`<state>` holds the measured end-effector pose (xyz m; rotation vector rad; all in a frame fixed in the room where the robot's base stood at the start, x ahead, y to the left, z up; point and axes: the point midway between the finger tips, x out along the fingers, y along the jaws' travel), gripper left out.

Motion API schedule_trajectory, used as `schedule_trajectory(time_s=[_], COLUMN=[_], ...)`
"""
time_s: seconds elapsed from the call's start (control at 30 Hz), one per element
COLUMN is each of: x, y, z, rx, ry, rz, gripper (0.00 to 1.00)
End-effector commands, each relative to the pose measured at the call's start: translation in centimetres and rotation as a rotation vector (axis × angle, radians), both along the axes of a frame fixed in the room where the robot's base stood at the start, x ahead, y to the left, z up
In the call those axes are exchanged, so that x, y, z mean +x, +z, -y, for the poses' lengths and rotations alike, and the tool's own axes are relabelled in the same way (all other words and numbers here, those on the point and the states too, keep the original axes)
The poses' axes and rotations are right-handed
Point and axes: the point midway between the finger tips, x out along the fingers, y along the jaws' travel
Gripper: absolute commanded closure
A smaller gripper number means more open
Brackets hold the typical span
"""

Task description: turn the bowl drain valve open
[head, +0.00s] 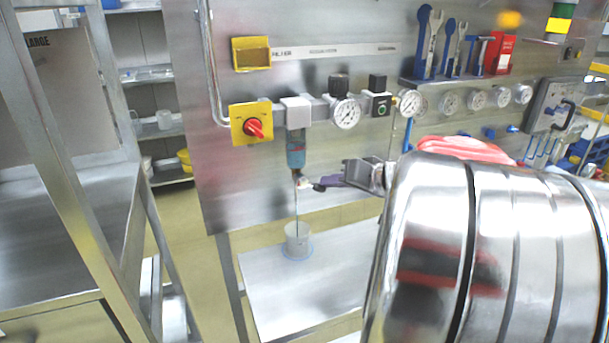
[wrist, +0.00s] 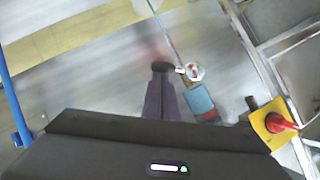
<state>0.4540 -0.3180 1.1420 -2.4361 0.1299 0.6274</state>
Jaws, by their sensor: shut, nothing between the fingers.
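The filter bowl (head: 296,151) is a blue-grey cylinder under a light housing on the steel panel. Its drain valve (head: 302,181) is a small pale fitting at the bottom, with a dark end piece pointing right toward my gripper. My gripper (head: 328,182) reaches in from the right, its purple fingers shut and empty. In the wrist view, the fingertips (wrist: 161,76) are right at the valve's dark end piece; I cannot tell whether they touch it. The pale valve body (wrist: 195,71) and blue bowl (wrist: 199,100) are to their right.
A red knob on a yellow plate (head: 251,124) is left of the bowl. Gauges (head: 346,113) line the panel to the right. Open space lies below the valve.

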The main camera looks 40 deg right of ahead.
Motion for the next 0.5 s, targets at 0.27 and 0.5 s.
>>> schedule_trajectory(time_s=[0.27, 0.5], x=[-0.1, 0.1], y=[-1.8, -3.2], z=[0.0, -0.5], rx=[0.222, 0.439], ry=[-0.003, -0.003], rz=[0.061, 0.126], gripper=[1.00, 1.00])
